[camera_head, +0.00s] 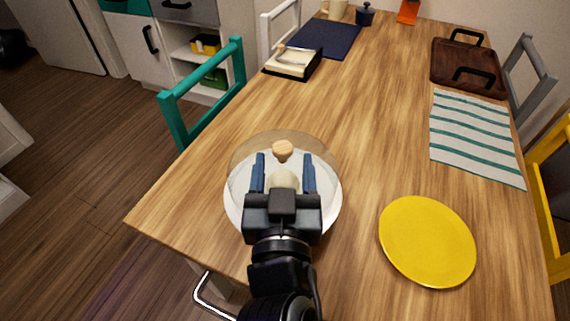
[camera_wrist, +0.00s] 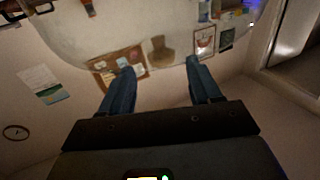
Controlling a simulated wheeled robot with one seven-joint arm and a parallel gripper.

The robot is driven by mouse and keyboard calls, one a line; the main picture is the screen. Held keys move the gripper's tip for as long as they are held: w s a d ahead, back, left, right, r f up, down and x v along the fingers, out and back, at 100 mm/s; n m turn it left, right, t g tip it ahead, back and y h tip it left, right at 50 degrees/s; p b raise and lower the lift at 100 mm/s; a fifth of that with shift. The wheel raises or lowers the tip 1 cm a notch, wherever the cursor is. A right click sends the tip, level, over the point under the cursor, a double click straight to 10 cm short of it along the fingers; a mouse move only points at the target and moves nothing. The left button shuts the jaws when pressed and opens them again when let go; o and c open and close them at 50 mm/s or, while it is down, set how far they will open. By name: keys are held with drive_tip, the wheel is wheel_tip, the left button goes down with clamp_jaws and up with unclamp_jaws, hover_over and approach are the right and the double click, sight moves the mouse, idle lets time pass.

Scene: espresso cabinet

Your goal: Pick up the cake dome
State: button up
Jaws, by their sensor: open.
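The cake dome (camera_head: 240,160) is a clear dome with a tan wooden knob (camera_head: 282,150) on top. It stands over a white plate (camera_head: 232,208) near the table's near left edge. My gripper (camera_head: 284,162) is open, with its two blue fingers apart over the dome, and the knob shows between and just beyond the tips. A pale rounded shape (camera_head: 284,180) shows between the fingers, partly hidden by my gripper. In the wrist view a knob-like shape (camera_wrist: 160,53) lies ahead of the spread fingers (camera_wrist: 160,67), apart from both. A curved clear edge crosses behind it.
A yellow plate (camera_head: 427,242) lies to the right on the wooden table. A striped cloth (camera_head: 475,137), a dark wooden tray (camera_head: 468,67), a navy mat (camera_head: 324,40) and a black-and-cream box (camera_head: 292,62) lie farther back. A teal chair (camera_head: 205,93) stands at the left edge. The table's middle is clear.

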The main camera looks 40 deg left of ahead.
sight(282, 155)
drive_tip(key=x, duration=0.3)
drive_tip(key=shift+a, duration=0.15)
drive_tip(key=shift+f, duration=0.1)
clamp_jaws()
idle(0.4)
